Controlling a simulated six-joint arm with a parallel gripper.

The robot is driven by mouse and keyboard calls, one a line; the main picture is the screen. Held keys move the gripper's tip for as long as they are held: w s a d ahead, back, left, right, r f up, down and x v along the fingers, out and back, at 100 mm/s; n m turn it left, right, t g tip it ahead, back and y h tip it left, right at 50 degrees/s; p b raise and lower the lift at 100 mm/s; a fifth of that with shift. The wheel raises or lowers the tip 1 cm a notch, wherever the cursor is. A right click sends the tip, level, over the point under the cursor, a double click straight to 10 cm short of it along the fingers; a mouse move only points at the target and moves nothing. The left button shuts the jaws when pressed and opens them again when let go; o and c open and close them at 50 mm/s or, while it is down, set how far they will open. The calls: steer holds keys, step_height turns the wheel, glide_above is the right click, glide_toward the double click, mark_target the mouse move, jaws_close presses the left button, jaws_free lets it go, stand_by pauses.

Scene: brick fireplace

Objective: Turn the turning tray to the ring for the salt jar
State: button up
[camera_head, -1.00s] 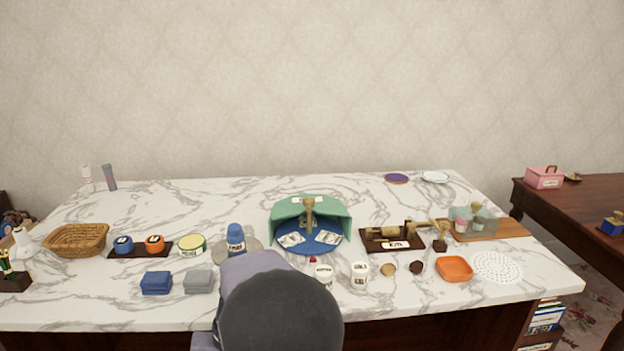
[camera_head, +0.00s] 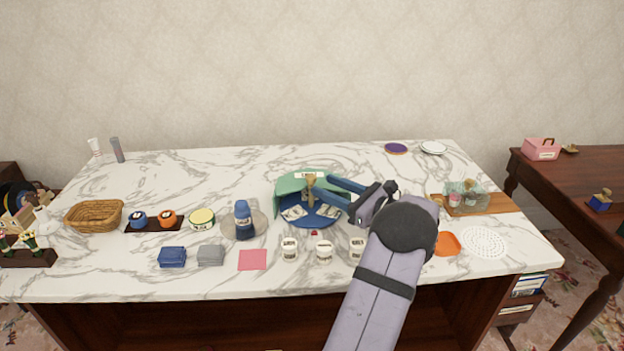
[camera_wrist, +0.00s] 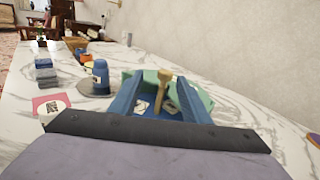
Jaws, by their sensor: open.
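The turning tray (camera_head: 313,222) is a blue disc under a green hood (camera_head: 290,186), with white printed cards (camera_head: 294,213) on it. A wooden post (camera_head: 311,187) stands upright at its middle; it also shows in the wrist view (camera_wrist: 163,88). My gripper (camera_head: 322,190) is open, reaching in from the right, with its blue fingers on either side of the post. I cannot tell whether they touch it. White lidded jars (camera_head: 289,249) stand in front of the tray; their labels are too small to tell which is salt. The card markings are unreadable, and my arm hides the counter to the right.
A blue bottle (camera_head: 243,220) stands on a grey disc left of the tray. Folded blue and grey cloths (camera_head: 172,257) and a pink square (camera_head: 252,260) lie in front. An orange dish (camera_head: 447,244) and a white perforated mat (camera_head: 485,242) are at right. The back of the counter is mostly clear.

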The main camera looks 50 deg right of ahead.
mark_target(315, 179)
steer(key=shift+m+h, duration=0.3)
steer(key=shift+m, duration=0.1)
steer(key=shift+w+d+f+p, duration=0.1)
steer(key=shift+w+d+p, duration=0.05)
steer(key=shift+w, duration=1)
steer(key=shift+w+d+r+p, duration=0.1)
steer(key=shift+w+d+p, duration=0.1)
steer(key=shift+w, duration=0.95)
steer(key=shift+w+d+f+p, duration=0.1)
steer(key=shift+w+p, duration=0.05)
steer(key=shift+w, duration=1)
steer(key=shift+c, duration=0.6)
jaws_close()
